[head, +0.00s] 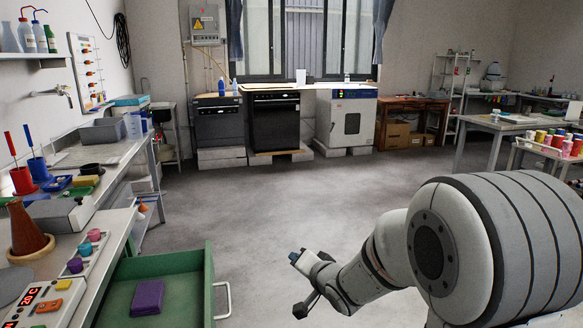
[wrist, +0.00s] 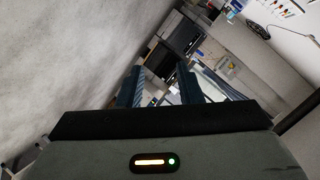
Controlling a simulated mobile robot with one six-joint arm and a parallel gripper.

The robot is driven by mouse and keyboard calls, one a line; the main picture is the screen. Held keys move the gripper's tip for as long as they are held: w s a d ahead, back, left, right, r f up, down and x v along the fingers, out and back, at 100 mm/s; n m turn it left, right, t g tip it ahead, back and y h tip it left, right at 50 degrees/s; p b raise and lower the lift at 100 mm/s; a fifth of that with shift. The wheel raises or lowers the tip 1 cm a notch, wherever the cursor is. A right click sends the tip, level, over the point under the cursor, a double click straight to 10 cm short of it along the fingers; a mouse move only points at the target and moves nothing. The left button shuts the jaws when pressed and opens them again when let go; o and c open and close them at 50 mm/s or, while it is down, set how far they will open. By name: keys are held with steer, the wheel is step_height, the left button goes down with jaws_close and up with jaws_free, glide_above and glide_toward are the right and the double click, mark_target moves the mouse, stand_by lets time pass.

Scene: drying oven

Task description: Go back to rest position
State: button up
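My gripper (head: 297,284) hangs over the bare floor in the lower middle of the head view, at the end of my arm reaching in from the right. In the wrist view its two dark fingers (wrist: 158,82) stand apart with nothing seen between them, so it is open and empty. The white drying oven (head: 346,118) stands at the back wall with its door shut, far from my gripper.
A green drawer (head: 180,285) is pulled out at lower left, with a purple cloth-like item (head: 147,297) inside. Benches (head: 110,215) with lab items line the left. Dark cabinets (head: 273,120) stand at the back. The middle floor (head: 270,205) is clear.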

steer(key=s+d+r+n+g+h+p, duration=0.2)
steer(key=s+d+r+g+h+p, duration=0.3)
steer(key=s+d+r+p, duration=0.55)
steer(key=s+d+r+n+g+p, duration=0.1)
steer(key=s+r+g+p, duration=0.1)
steer(key=s+r, duration=0.3)
steer(key=s+d+r+n+g+p, duration=0.1)
steer(key=s+r+p, duration=0.3)
steer(key=s, duration=0.9)
steer(key=shift+r+n+g+h, duration=0.3)
steer(key=shift+r+n+g, duration=0.25)
steer(key=shift+n+g, duration=0.2)
